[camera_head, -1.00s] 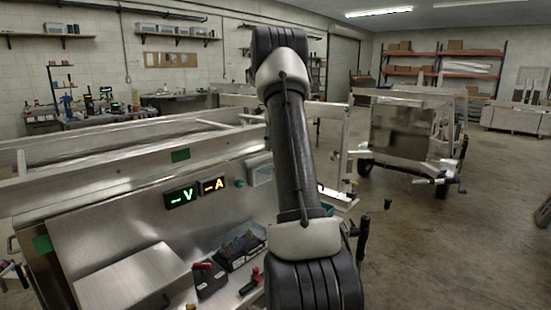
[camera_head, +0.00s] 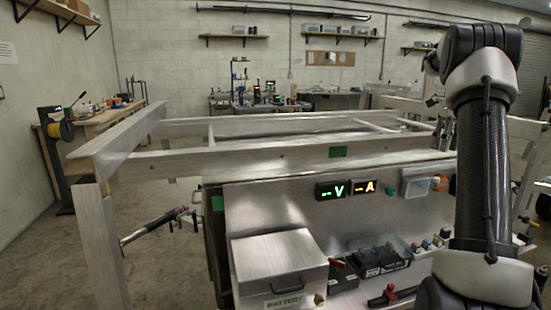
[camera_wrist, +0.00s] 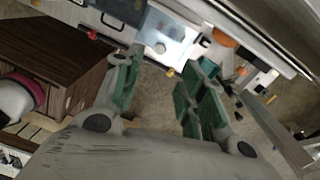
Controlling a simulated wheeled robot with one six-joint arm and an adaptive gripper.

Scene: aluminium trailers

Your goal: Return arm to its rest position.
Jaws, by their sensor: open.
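My arm stands bent upright at the right of the head view, in front of the trailer's right part. My gripper (camera_wrist: 162,76) shows in the wrist view with its two green-padded fingers spread apart. Nothing is between the fingers. In the head view my gripper cannot be made out clearly behind the arm. Beyond the fingers, the wrist view shows a metal panel edge and the floor.
An aluminium trailer frame (camera_head: 240,157) fills the middle, with lit V and A displays (camera_head: 346,190). A battery box (camera_head: 278,262) and black tool cases (camera_head: 380,258) sit on its ledge. A wooden workbench (camera_head: 95,118) stands left. A brown cabinet (camera_wrist: 50,60) is close in the wrist view.

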